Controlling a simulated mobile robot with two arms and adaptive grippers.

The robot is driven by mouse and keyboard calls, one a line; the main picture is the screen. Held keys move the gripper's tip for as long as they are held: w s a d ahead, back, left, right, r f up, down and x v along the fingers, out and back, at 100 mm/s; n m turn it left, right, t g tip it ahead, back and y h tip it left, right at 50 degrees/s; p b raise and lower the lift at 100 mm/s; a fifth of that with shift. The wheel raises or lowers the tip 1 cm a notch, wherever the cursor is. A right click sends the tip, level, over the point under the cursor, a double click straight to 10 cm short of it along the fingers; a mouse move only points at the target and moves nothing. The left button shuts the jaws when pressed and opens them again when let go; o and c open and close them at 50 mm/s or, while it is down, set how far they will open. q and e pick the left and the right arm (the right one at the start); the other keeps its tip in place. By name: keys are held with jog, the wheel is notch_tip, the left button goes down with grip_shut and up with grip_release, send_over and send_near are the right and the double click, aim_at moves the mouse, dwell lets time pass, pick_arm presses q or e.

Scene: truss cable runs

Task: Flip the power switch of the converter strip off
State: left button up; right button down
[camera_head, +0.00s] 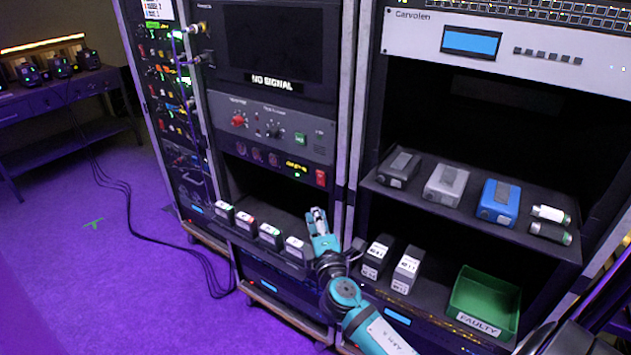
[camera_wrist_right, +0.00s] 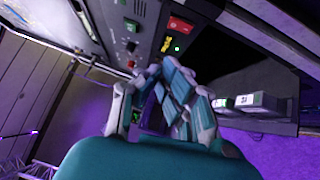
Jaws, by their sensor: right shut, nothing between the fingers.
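The converter strip (camera_head: 258,157) is a dark panel with round dials in the left rack, below a grey panel with knobs. A red switch (camera_head: 320,177) sits at its right end, beside a yellow label and a small lit green lamp (camera_head: 297,174). The switch (camera_wrist_right: 181,24) and the lit lamp (camera_wrist_right: 177,49) also show in the right wrist view. My right gripper (camera_head: 317,212) is shut and empty, below the switch and apart from it. Its fingers also fill the middle of the right wrist view (camera_wrist_right: 157,75). My left gripper is out of view.
Several small boxes (camera_head: 270,236) stand on a shelf left of my right gripper. The right rack has a shelf with grey and blue devices (camera_head: 497,203). Below are two labelled blocks (camera_head: 407,269) and a green FAULTY bin (camera_head: 485,292). Cables lie on the floor at left.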

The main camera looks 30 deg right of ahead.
jog(key=p, duration=0.2)
send_near(317, 181)
jog(key=w+a+r, duration=0.3)
jog(key=w+r, duration=0.1)
jog(key=d, duration=0.2)
jog(key=w+d, duration=0.1)
jog(key=d, duration=0.1)
jog(key=shift+w+r, duration=0.1)
jog(key=shift+r, duration=0.05)
